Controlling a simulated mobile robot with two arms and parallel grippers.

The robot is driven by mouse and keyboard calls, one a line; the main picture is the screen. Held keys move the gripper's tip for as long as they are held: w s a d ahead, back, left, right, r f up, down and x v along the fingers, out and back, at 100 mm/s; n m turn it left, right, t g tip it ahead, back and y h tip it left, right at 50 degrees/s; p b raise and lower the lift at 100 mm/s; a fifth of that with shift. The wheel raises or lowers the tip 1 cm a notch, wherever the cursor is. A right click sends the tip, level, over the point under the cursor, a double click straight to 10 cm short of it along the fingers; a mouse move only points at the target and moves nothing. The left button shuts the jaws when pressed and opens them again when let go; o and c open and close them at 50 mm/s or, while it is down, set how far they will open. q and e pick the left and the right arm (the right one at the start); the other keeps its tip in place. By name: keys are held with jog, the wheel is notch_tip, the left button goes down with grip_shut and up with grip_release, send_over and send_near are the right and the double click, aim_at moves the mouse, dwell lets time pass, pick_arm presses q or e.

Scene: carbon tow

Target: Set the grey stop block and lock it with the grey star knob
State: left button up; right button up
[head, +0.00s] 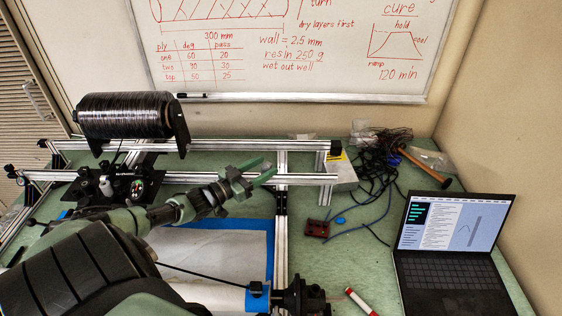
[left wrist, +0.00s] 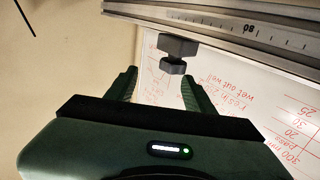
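The grey stop block (left wrist: 178,45) shows in the left wrist view against the underside, as pictured, of a metal rail with a printed scale. The smaller grey star knob (left wrist: 173,66) sits just beside the block, on the side facing my gripper. My left gripper (left wrist: 160,82) is open, with one green finger on each side of the knob's line in the picture. I cannot tell whether a finger touches it. In the head view the left gripper (head: 271,168) is over the front rail (head: 300,179), fingers pointing right. I cannot make out the block or knob there. My right gripper is not in view.
A black wound spool (head: 125,115) stands at the back left. A laptop (head: 450,245), a hammer (head: 425,167), tangled black cables (head: 378,150) and a red marker (head: 360,301) are on the green bench at right. A whiteboard (head: 300,60) is behind.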

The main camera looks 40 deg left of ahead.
pick_arm(q)
jog(key=w+d+f, duration=0.1)
jog(key=w, duration=0.6)
jog(key=shift+w+d+f, duration=0.15)
jog(key=shift+d+f, duration=0.05)
jog(key=shift+w+a+f, duration=0.1)
jog(key=c, duration=0.4)
jog(key=shift+p, duration=0.35)
grip_shut()
